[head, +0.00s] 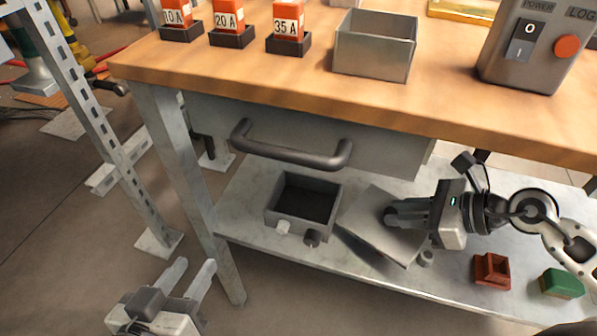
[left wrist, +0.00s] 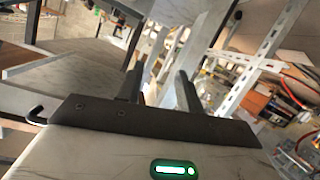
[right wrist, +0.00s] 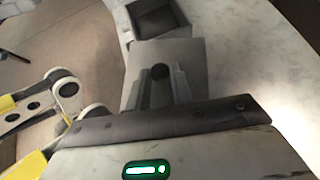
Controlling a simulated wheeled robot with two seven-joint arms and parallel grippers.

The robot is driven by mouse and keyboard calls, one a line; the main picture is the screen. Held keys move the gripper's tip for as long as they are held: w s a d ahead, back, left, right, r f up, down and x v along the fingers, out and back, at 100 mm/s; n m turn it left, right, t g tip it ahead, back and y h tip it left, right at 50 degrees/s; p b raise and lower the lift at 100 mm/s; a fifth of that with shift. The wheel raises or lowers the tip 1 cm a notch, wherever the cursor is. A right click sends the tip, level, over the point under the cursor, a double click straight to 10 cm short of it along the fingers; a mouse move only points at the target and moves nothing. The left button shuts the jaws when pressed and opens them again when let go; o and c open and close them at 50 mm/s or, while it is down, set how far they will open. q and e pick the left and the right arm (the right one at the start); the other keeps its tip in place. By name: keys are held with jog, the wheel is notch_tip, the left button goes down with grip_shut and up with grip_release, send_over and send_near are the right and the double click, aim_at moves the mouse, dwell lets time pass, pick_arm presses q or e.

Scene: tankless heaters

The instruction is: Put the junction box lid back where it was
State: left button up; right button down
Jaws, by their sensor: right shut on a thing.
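The junction box (head: 271,222) is a grey open-topped box on the lower shelf; its dark inside shows. The junction box lid (head: 369,221) is a grey square plate just right of the box, turned at an angle to it. My right gripper (head: 392,216) is shut on the lid's dark knob, which shows between the fingers in the right wrist view (right wrist: 160,71). The box (right wrist: 160,22) lies beyond the lid (right wrist: 190,56) there. I cannot tell whether lid and box touch. My left gripper (head: 193,274) is open and empty, left of the bench at floor side.
The lower shelf (head: 345,267) also holds a brown block (head: 492,270) and a green block (head: 562,283) at right. A drawer with a dark handle (head: 290,153) hangs above the box. The wooden benchtop (head: 270,80) carries orange fuses, a metal bin (head: 374,46) and a switch box (head: 533,47).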

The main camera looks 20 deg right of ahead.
jog(key=w+a, duration=0.4)
jog(key=w+a+b, duration=0.1)
jog(key=w+a, duration=0.3)
jog(key=w+a+f+b, duration=0.1)
jog(key=w+a, duration=0.3)
jog(key=shift+a+f, duration=0.1)
jog(key=shift+a, duration=0.15)
jog(key=shift+f+b, duration=0.15)
jog(key=shift+b, duration=0.15)
jog(key=c, duration=1.2)
grip_release()
jog(key=shift+c, duration=0.2)
pick_arm(q)
jog(key=shift+d+r+n+t+h, duration=0.4)
jog(key=shift+r+h, duration=0.05)
jog(key=shift+h, duration=0.05)
pick_arm(e)
jog(key=shift+d, duration=0.1)
